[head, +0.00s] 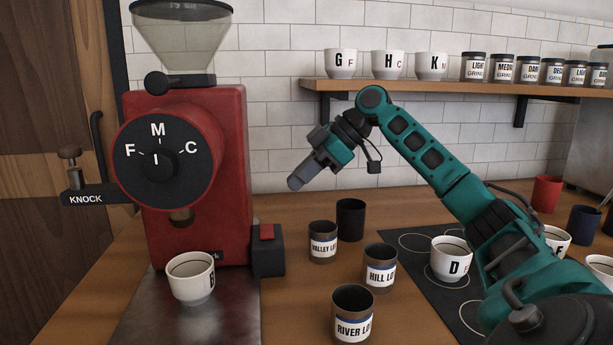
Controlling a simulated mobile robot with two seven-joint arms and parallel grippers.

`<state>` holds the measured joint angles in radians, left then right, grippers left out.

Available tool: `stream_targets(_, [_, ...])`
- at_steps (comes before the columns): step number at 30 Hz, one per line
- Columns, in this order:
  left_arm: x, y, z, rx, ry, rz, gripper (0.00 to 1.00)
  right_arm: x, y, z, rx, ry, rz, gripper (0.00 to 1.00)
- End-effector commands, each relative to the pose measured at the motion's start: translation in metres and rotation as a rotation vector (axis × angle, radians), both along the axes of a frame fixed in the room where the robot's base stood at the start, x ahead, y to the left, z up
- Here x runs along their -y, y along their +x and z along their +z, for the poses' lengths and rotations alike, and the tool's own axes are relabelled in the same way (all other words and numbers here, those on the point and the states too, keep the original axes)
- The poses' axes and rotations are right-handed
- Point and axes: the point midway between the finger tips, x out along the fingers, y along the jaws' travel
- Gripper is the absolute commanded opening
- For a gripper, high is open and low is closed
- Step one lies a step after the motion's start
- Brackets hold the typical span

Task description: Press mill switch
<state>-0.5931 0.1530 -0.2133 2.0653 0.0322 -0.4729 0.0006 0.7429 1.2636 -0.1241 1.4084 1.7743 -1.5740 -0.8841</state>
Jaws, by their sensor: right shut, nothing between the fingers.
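The red coffee mill (226,125) stands at the left, with a black dial (167,159) marked F, M and C on its front. A small black box with a red top, which looks like the mill switch (267,233), sits at the mill's lower right side. My right gripper (296,183) is shut and empty. It is in the air above and slightly right of the switch, apart from it, pointing down and left. A white cup (191,285) stands under the mill's spout. My left gripper is out of view.
Tins labelled VALLEY (322,248), HILL (380,278) and RIVER (352,312) stand on the counter right of the switch, with a black cup (350,218) behind. White cup D (452,266) stands on a dark mat. A shelf (430,88) holds cups and jars.

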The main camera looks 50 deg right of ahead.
Motion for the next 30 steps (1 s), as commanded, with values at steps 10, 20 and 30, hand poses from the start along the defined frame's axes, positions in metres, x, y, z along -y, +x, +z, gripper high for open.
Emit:
stream_targets(10, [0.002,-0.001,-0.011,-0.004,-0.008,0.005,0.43,-0.028,0.032,-0.058,-0.003,0.000,-0.002,0.00])
stream_targets(20, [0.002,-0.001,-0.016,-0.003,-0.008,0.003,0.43,-0.025,0.034,-0.081,0.001,0.000,-0.002,0.00])
stream_targets(30, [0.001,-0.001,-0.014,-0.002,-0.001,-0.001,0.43,-0.025,0.034,-0.080,-0.002,0.002,-0.001,0.00])
